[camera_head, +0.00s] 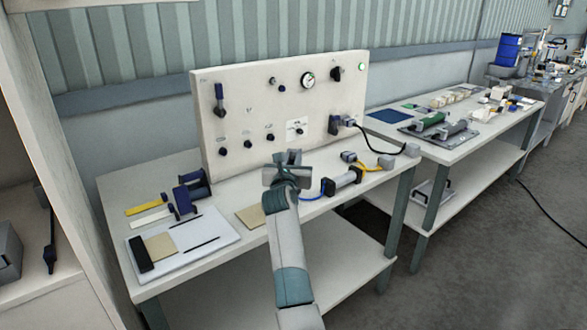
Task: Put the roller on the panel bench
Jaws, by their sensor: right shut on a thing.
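The panel bench (225,262) has a pale top, and an upright panel (240,100) with knobs and a gauge stands at its back. My right gripper (288,158) is above this bench, in front of the panel's lower edge. It is shut on a small grey thing, mostly hidden by the gripper itself; I cannot tell for sure that it is the roller. A black bar-shaped piece (138,255) lies on a white board (205,240) at the bench's left end. My left gripper is not in view.
A dark blue spool-like part (190,190) stands on the left of the bench. A second bench (465,146) at right carries a dark tray with green and grey cylinders. Bare benchtop shows near the front edge.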

